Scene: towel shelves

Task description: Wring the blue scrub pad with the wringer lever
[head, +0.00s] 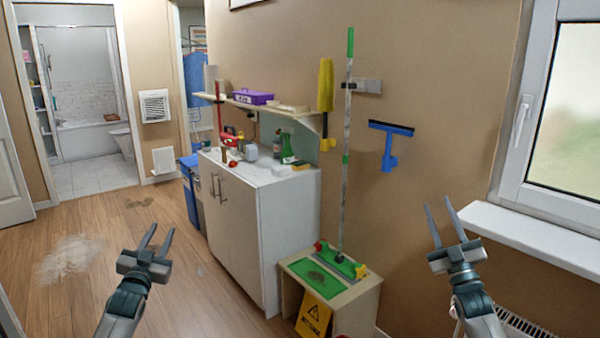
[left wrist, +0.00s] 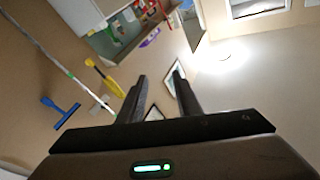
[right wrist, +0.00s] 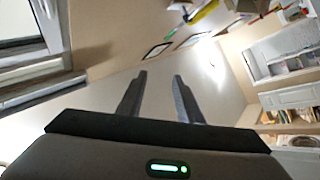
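I cannot make out a blue scrub pad or a wringer lever for certain in any view. My left gripper (head: 158,238) is open and empty, raised over the floor left of the white cabinet. Its two parted fingers also show in the left wrist view (left wrist: 160,85). My right gripper (head: 439,212) is open and empty, raised in front of the wall below the window. Its parted fingers show in the right wrist view (right wrist: 160,85). Both grippers are apart from everything.
A white cabinet (head: 282,240) carries bottles and small items, with a shelf (head: 270,107) above. A low bench (head: 358,297) holds a green mat and the foot of a tall pole (head: 346,150). A blue squeegee (head: 388,150) hangs on the wall. The floor at left is clear but stained.

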